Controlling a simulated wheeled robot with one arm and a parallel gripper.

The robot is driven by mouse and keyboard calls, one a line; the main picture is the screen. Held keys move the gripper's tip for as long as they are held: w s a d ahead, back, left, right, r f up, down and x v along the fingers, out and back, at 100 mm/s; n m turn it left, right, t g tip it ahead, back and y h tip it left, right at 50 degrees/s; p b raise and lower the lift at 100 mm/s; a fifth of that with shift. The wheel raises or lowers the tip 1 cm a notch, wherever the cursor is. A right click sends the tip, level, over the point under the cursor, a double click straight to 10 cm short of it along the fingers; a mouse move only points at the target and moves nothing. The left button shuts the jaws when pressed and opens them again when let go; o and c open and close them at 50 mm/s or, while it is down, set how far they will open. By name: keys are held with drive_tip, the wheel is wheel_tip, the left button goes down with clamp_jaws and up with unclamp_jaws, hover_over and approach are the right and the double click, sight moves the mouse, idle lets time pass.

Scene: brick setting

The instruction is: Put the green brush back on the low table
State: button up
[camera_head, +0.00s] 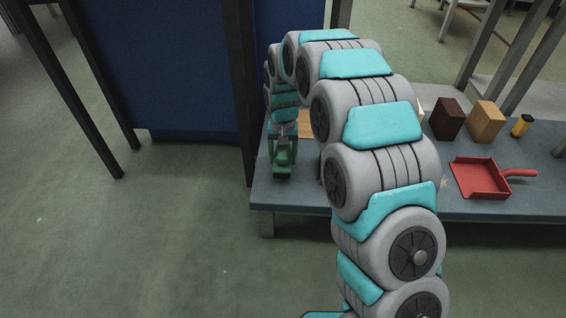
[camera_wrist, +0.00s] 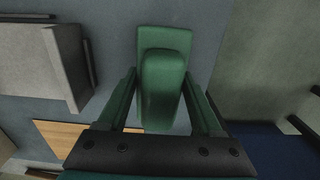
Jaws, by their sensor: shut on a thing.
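The green brush (camera_head: 283,159) is at the left end of the low table (camera_head: 308,188), seen over the blue-grey top in the head view. In the wrist view the brush (camera_wrist: 165,42) lies between the two fingers of my gripper (camera_wrist: 160,90), its long body pointing away from the palm. My gripper (camera_head: 283,143) is shut on it. I cannot tell whether the brush touches the tabletop. My arm hides the middle of the table in the head view.
A red dustpan (camera_head: 480,178), a dark brown block (camera_head: 447,119), a lighter brown block (camera_head: 486,122) and a yellow-and-black item (camera_head: 522,125) stand to the right. The wrist view shows a grey block (camera_wrist: 35,65) and a wooden piece (camera_wrist: 65,137) near my gripper.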

sight(283, 149)
drive_tip(key=shift+f, duration=1.3)
drive_tip(key=shift+f, duration=0.1)
drive_tip(key=o, duration=1.3)
wheel_tip(283, 149, up, 11)
drive_tip(key=shift+r+p, duration=0.1)
drive_tip(key=shift+p, duration=0.55)
drive_tip(key=shift+s+d+r, duration=0.1)
drive_tip(key=shift+r, duration=0.45)
drive_tip(key=s+d+r, duration=0.5)
drive_tip(key=s+d, duration=0.2)
drive_tip(key=s, duration=0.3)
drive_tip(key=shift+g, duration=0.9)
drive_tip(key=s+d, duration=0.3)
drive_tip(key=s, duration=0.7)
drive_tip(key=s+d, duration=0.4)
drive_tip(key=s, duration=0.6)
drive_tip(key=s+d, duration=0.3)
drive_tip(key=s, duration=0.8)
drive_tip(key=shift+d+r, duration=0.15)
drive_tip(key=shift+r, duration=0.2)
